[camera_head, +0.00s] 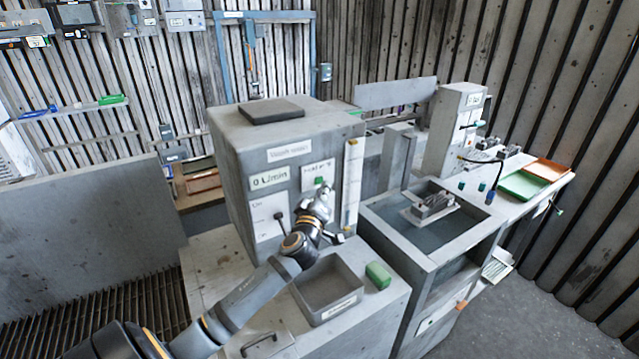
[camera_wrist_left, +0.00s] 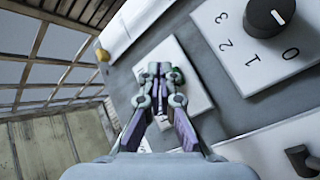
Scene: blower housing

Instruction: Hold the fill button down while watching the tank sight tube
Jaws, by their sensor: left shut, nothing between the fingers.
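The grey tank cabinet (camera_head: 235,150) stands in the middle of the head view. A white plate on its front carries the green fill button (camera_head: 319,181), just above my left gripper (camera_head: 326,200). In the left wrist view the left gripper (camera_wrist_left: 158,72) is shut and empty, its tips over the plate; part of the green button (camera_wrist_left: 178,75) shows beside them. I cannot tell whether the tips touch or press it. The pale upright sight tube (camera_head: 352,185) with yellow ends is right of the button. No liquid level can be made out. The right gripper is not in view.
A display (camera_head: 269,178) reads 0 L/min. A numbered dial (camera_wrist_left: 268,15) is near the gripper. An open grey bin (camera_head: 325,290) and a green block (camera_head: 378,275) are on the ledge below. A water basin (camera_head: 385,212) stands to the right.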

